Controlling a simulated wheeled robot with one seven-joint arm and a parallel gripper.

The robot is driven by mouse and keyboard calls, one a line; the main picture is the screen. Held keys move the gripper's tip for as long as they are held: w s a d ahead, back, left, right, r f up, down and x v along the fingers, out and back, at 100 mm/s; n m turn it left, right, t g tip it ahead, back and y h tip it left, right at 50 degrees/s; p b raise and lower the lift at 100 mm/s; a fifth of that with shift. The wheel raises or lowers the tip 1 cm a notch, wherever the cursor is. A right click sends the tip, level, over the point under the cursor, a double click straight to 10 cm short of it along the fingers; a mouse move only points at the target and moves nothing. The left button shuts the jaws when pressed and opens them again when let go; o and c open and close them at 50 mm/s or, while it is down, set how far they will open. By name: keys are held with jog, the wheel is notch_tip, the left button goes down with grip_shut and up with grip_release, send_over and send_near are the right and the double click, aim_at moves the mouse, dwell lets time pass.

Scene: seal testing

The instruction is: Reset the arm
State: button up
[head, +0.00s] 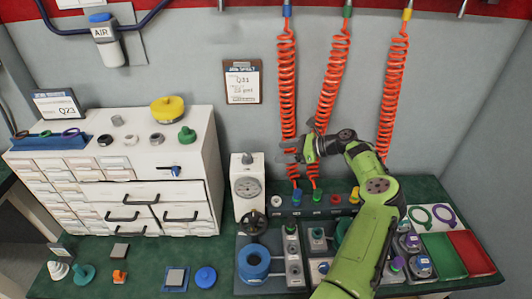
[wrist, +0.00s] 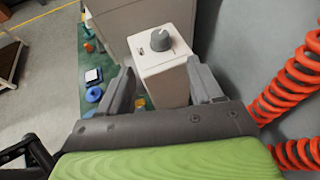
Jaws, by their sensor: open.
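My green arm (head: 375,215) rises from the lower right of the head view and bends left near the orange coiled hoses. My gripper (head: 292,150) is at its end, in front of the hoses and above the bench, pointing left. In the wrist view the two grey fingers (wrist: 160,72) are spread apart with nothing held between them. The white box with a grey knob (wrist: 162,42) shows beyond and between the fingers. The same white box (head: 241,203) stands below and left of my gripper in the head view.
Orange coiled hoses (head: 287,80) hang close around my gripper. A white drawer cabinet (head: 185,187) stands at the left with a yellow cap (head: 167,108) on top. The green bench (head: 140,270) holds a blue ring (head: 254,262), a green tray (head: 440,256) and a red tray (head: 471,252).

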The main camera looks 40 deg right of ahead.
jog(key=shift+v, duration=1.4)
